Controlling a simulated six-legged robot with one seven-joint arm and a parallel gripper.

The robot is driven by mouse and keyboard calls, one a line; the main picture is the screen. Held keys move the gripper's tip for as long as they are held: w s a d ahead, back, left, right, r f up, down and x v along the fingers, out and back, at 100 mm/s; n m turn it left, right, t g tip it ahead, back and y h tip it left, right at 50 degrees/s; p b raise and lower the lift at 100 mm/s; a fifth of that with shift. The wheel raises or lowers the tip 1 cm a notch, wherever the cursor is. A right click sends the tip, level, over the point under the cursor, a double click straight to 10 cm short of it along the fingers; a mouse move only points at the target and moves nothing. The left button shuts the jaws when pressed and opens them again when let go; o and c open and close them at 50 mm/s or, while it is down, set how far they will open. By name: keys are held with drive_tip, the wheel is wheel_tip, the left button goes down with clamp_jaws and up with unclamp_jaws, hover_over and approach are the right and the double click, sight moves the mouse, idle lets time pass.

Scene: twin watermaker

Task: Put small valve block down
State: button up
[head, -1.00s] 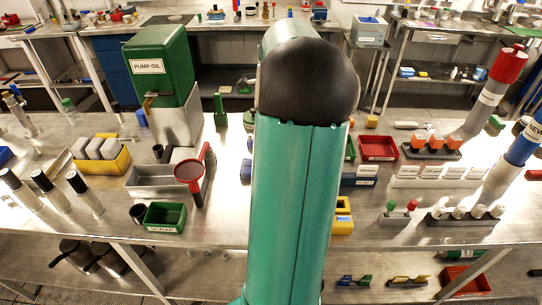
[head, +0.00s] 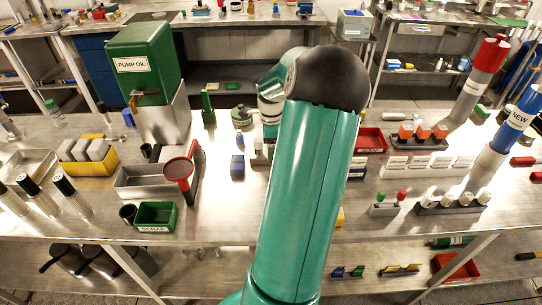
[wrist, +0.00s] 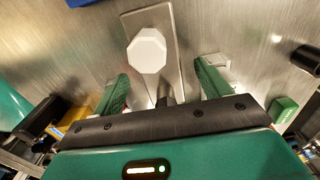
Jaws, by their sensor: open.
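In the wrist view my gripper (wrist: 163,82) is open, its two green fingers apart. A white octagonal piece (wrist: 147,52) stands just beyond and between the fingertips, over a flat grey plate (wrist: 177,28) on the metal bench. I cannot tell for certain whether this is the small valve block. A short dark post shows between the fingers near the palm. No contact between the fingers and the white piece is visible. In the head view my arm hides the gripper; a pale grey piece (head: 258,153) shows partly beside the arm.
A blue block (head: 237,165) stands left of my arm on the bench (head: 235,205). A red magnifier-like stand (head: 178,170), a green scrap bin (head: 157,216) and a pump oil tank (head: 143,65) are further left. A red tray (head: 370,139) is on the right. Bench front is clear left of the arm.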

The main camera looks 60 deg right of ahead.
wheel_tip(320, 180, down, 2)
drive_tip(key=shift+f, duration=0.2)
clamp_jaws()
drive_tip(key=shift+r, duration=0.1)
